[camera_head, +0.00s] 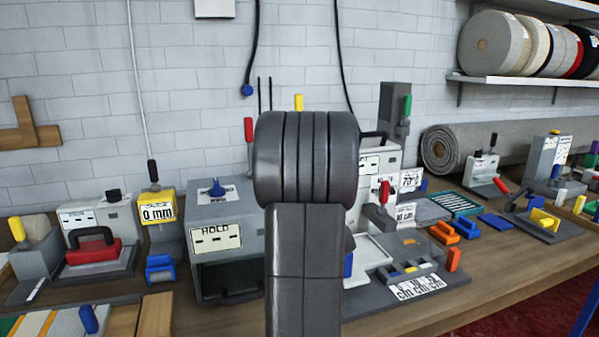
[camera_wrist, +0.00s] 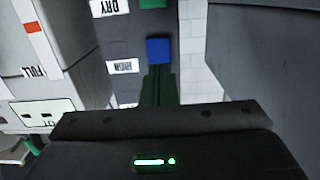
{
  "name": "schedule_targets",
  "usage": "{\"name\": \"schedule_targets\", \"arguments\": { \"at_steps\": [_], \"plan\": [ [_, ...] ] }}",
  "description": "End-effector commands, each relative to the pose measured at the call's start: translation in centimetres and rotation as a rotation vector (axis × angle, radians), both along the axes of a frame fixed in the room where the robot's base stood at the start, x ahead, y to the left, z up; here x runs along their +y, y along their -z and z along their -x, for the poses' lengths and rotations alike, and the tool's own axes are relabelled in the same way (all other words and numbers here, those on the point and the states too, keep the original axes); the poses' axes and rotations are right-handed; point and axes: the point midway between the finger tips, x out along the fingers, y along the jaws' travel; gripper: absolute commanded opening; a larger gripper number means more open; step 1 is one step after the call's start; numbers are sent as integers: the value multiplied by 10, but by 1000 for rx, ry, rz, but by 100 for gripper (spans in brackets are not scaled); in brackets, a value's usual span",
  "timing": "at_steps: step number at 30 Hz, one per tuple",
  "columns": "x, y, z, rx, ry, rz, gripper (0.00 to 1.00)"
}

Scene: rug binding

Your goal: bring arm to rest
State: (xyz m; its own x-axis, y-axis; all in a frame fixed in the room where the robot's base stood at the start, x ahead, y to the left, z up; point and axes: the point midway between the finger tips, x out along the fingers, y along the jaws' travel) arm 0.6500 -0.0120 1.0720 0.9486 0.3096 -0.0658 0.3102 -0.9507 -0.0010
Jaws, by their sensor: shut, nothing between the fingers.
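My own dark grey arm stands upright in the middle of the head view (camera_head: 305,215), close to the camera. Its far end and my gripper are not visible there. In the wrist view my dark gripper (camera_wrist: 159,86) reaches up from a black housing with a lit green strip. Its fingers are together, with nothing seen between them. A blue block (camera_wrist: 158,50) shows just past the fingertips, in front of a dark grey panel with white labels (camera_wrist: 123,67). I cannot tell whether the fingers touch it.
A grey box marked HOLD (camera_head: 216,237) stands left of my arm, beside a yellow 0 mm device (camera_head: 158,213). Right of it are a labelled grey tray (camera_head: 420,287) and orange blocks (camera_head: 444,233). The wooden bench (camera_head: 520,275) has bare room at its front right.

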Motion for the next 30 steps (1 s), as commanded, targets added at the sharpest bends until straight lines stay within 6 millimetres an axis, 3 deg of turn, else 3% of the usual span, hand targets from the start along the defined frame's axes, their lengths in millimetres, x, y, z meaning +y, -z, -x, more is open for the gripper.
{"name": "schedule_targets", "arguments": {
  "at_steps": [14, 24, 30],
  "plan": [
    [-2, -15, 6, 117, 2, 39, 0],
    [-20, -20, 59, 118, 4, 40, 0],
    [-27, -25, 81, 119, 3, 40, 0]
  ]
}}
